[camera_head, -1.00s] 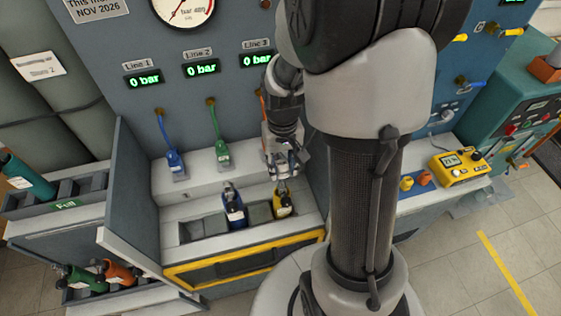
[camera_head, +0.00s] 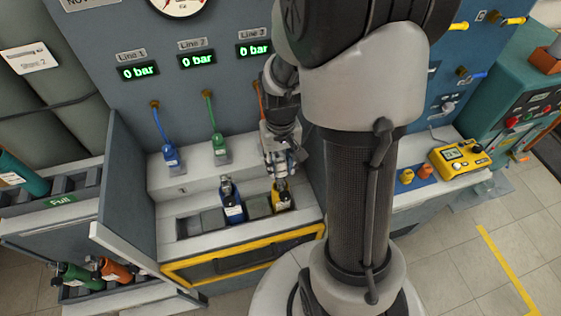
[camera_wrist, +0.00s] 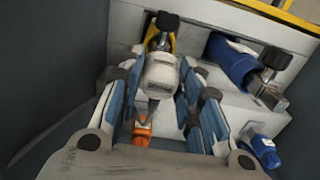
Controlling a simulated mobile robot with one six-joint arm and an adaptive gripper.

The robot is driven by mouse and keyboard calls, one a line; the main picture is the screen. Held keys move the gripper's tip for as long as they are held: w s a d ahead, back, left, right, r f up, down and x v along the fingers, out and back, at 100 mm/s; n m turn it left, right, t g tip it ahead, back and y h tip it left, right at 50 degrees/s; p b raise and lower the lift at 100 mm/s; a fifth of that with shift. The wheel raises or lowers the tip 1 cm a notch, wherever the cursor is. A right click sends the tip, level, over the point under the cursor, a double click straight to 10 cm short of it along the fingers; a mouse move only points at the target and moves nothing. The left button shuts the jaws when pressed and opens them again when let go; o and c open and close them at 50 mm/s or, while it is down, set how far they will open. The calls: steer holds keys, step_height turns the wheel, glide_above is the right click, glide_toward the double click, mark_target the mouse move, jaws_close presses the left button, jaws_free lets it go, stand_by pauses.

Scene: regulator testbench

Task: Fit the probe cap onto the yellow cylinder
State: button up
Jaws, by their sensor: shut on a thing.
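The yellow cylinder (camera_head: 281,201) stands in the bench trough at its right end. In the wrist view its yellow side (camera_wrist: 152,43) and black knob (camera_wrist: 167,21) show at the top. My gripper (camera_head: 281,174) is just above and at the cylinder's top. In the wrist view my gripper (camera_wrist: 158,98) is shut on a pale grey piece, which looks like the probe cap (camera_wrist: 162,74). The cap is right by the cylinder's valve end. I cannot tell whether they touch, because the cap and fingers hide part of the cylinder.
A blue cylinder (camera_head: 231,202) stands close left of the yellow one; it also shows in the wrist view (camera_wrist: 233,62). Blue (camera_head: 171,156) and green (camera_head: 220,151) hose fittings stand behind on the ledge. An orange fitting (camera_wrist: 142,132) is near my fingers. A divider panel (camera_head: 126,190) stands left.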

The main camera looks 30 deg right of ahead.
steer(key=shift+f+b, duration=1.5)
steer(key=shift+f, duration=0.45)
stand_by(0.8)
steer(key=o, duration=1.1)
steer(key=shift+o, duration=0.2)
steer(key=shift+r, duration=0.1)
step_height(320, 180, up, 12)
steer(key=shift+f, duration=0.1)
steer(key=s+a+r+n+t, duration=0.1)
steer(key=s+a+r+t, duration=0.1)
steer(key=s+a+r, duration=0.2)
steer(key=s+a+r+n+t, duration=0.2)
steer(key=s+a+r, duration=0.3)
steer(key=s, duration=0.4)
steer(key=shift+s+a+t, duration=0.25)
steer(key=shift+a+t, duration=0.05)
steer(key=shift+a, duration=0.55)
